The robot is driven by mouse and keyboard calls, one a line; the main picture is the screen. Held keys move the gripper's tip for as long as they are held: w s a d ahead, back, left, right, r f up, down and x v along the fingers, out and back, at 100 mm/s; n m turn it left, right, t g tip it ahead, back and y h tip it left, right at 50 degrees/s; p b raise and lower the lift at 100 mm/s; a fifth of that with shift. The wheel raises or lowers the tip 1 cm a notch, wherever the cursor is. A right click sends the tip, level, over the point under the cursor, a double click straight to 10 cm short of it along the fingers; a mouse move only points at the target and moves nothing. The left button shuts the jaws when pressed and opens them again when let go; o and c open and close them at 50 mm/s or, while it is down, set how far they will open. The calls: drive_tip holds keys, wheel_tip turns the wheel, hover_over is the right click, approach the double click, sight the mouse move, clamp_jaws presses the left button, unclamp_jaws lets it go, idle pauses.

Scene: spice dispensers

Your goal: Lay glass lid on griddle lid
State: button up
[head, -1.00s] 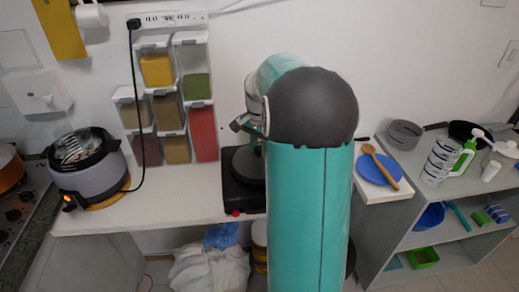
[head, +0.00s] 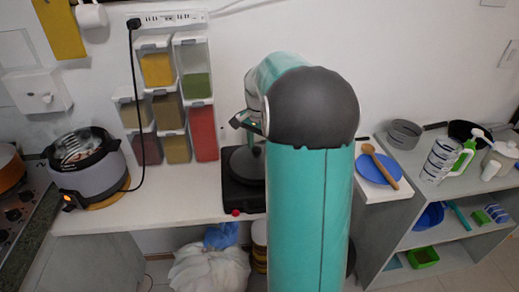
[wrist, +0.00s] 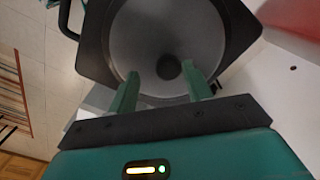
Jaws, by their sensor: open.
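In the wrist view, a round grey, glassy-looking lid (wrist: 150,35) with a dark round knob (wrist: 168,69) lies over a dark square body with side handles (wrist: 97,45), which looks like the griddle lid. My gripper (wrist: 162,72) is open, its two green fingers apart in front of the lid, with the knob showing between their tips. Whether the fingers touch the knob I cannot tell. In the head view, the round dark piece (head: 247,160) sits on the black appliance (head: 236,195), partly hidden by my arm. My gripper also shows there (head: 244,122), above it.
Spice dispensers (head: 168,108) hang on the wall left of the black appliance. A grey cooker (head: 85,172) stands at the far left. A blue plate with a wooden spoon (head: 372,172) lies right of my arm. White counter between cooker and appliance is clear.

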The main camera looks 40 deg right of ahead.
sight(259, 150)
wheel_tip(259, 150, up, 10)
drive_tip(key=s+a+r+n+t, duration=0.1)
drive_tip(key=a+r+n, duration=0.2)
drive_tip(key=a, duration=0.6)
drive_tip(key=s+a+f+n+t, duration=0.2)
drive_tip(key=s+a+n, duration=0.4)
drive_tip(key=a, duration=0.5)
drive_tip(key=s+a+f+n+t, duration=0.2)
drive_tip(key=s+a+n, duration=0.4)
drive_tip(key=s+a, duration=0.3)
drive_tip(key=shift+s+a+f+n+t, duration=0.3)
drive_tip(key=shift+s+a+f+n, duration=0.1)
drive_tip(key=shift+a, duration=0.7)
drive_tip(key=shift+c, duration=0.4)
drive_tip(key=shift+c, duration=1.1)
drive_tip(key=shift+d, duration=0.15)
